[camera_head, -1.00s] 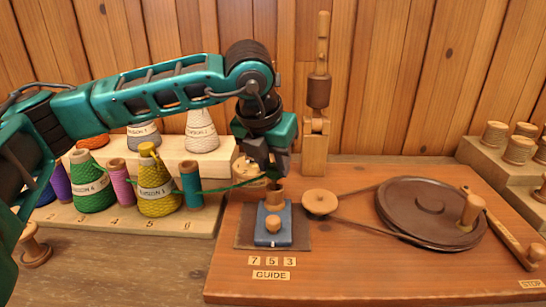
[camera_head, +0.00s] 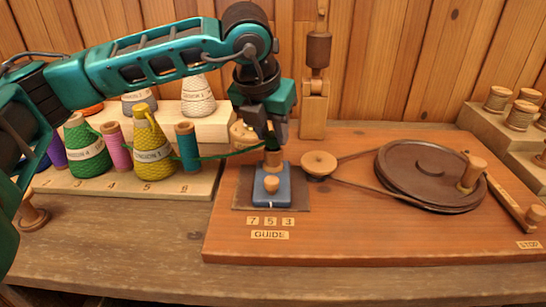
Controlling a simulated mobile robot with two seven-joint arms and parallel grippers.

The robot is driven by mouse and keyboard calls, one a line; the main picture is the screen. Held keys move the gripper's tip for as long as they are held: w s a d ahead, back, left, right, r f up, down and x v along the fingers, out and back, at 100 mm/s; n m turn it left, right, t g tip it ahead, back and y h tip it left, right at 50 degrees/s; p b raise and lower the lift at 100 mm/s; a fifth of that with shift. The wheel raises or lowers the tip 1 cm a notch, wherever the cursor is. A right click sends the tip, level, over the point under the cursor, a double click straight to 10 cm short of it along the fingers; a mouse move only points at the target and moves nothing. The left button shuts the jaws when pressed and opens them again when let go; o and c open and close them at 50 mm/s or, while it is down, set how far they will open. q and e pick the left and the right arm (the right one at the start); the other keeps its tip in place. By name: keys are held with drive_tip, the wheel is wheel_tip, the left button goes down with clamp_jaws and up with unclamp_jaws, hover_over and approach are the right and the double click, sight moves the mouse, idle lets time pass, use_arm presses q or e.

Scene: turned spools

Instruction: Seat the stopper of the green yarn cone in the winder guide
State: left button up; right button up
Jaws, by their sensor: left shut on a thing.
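The green yarn cone (camera_head: 86,150) stands on the left rack, and a green strand (camera_head: 215,157) runs from the rack to my left gripper. My left gripper (camera_head: 271,140) points down and is shut on the stopper, which shows only as a small dark green bit between the fingers. The winder guide (camera_head: 271,188) is a blue block with a wooden knob in front and a short wooden cylinder on top. The fingertips are right above that cylinder. I cannot tell whether the stopper touches it. My right gripper is not in view.
A yellow cone (camera_head: 152,155), a pink spool (camera_head: 117,148) and a teal spool (camera_head: 188,149) stand close on the rack. A small pulley (camera_head: 319,164) and a dark wheel (camera_head: 430,175) sit right of the guide. A wooden post (camera_head: 315,90) stands behind.

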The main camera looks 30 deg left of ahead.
use_arm(q)
drive_tip(key=shift+f+b, duration=0.3)
drive_tip(key=shift+f, duration=0.15)
drive_tip(key=o, duration=1.5)
drive_tip(key=shift+r, duration=0.1)
drive_tip(key=shift+r+p, duration=2.6)
drive_tip(key=shift+r, duration=1.9)
drive_tip(key=shift+r, duration=0.1)
